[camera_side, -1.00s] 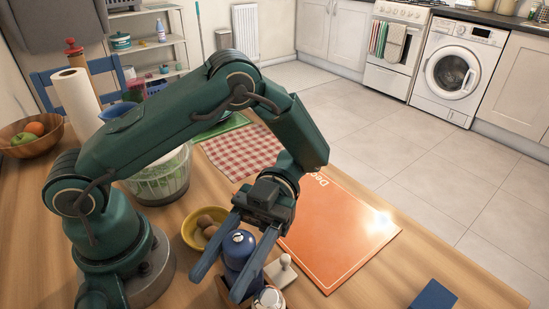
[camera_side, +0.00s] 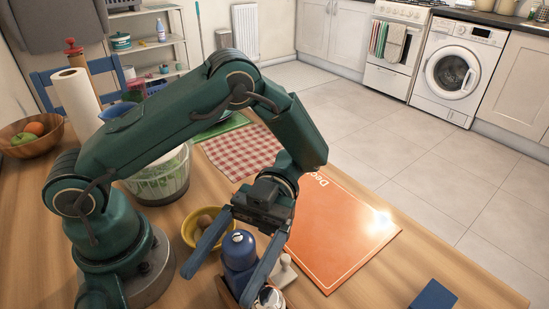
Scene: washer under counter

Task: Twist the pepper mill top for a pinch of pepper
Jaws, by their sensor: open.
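The pepper mill (camera_side: 239,252) is a dark blue, rounded mill with a small silver knob on top. It stands in or at a small wooden holder (camera_side: 226,293) near the bottom middle of the side view. My gripper (camera_side: 216,288) is open, its two blue fingers pointing down towards the front. The fingers pass on either side of the mill, the left one apart from it and the right one close along its right side. I cannot tell whether the right finger touches it. The mill's lower part is partly hidden.
A yellow bowl with eggs (camera_side: 188,234) is left of the mill. A silver-topped jar (camera_side: 270,297) and a pale stamp-like object (camera_side: 288,270) are close on the right. An orange board (camera_side: 340,235) lies behind right. A blue box (camera_side: 433,298) sits further right.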

